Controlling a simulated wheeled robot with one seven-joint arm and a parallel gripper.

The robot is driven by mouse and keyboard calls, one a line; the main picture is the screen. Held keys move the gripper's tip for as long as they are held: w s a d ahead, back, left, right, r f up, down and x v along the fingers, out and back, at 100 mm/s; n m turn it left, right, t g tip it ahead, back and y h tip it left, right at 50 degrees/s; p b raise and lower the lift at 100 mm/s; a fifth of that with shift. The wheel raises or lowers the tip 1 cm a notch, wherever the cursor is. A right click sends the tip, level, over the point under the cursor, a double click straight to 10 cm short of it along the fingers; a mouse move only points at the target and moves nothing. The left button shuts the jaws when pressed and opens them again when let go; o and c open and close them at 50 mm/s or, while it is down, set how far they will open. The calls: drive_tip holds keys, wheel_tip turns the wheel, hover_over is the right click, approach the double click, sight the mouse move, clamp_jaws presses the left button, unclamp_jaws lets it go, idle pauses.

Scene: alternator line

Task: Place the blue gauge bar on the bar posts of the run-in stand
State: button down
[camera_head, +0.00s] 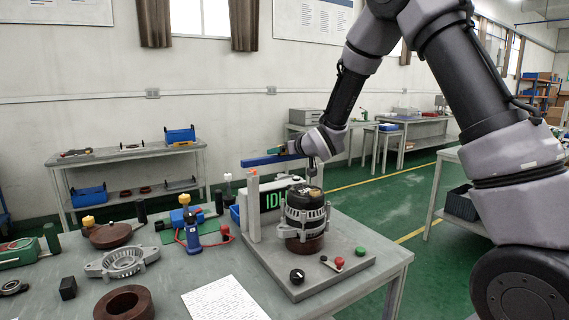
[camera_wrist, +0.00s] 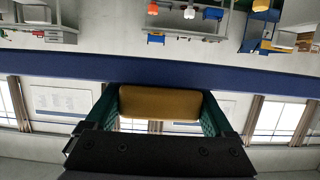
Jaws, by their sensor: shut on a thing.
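The blue gauge bar (camera_head: 262,159) is held level in the air above the back of the run-in stand (camera_head: 296,285). In the wrist view the bar (camera_wrist: 160,74) crosses the whole picture. My gripper (camera_head: 284,150) has teal fingers, and in the wrist view it is shut on the bar's yellow grip (camera_wrist: 160,103). A grey upright post (camera_head: 253,210) with an orange tip stands at the stand's left, below the bar's left part. A second post is not clear, as my wrist and the alternator (camera_head: 303,212) crowd that area. The bar appears apart from the post.
A green-lit display (camera_head: 275,199) stands behind the alternator. Left on the bench (camera_head: 180,270) are a metal housing (camera_head: 122,262), copper-brown rings (camera_head: 124,303) and a blue tool (camera_head: 192,232).

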sight(283, 161)
drive_tip(key=shift+f, duration=1.85)
drive_tip(key=shift+f, duration=0.15)
unclamp_jaws()
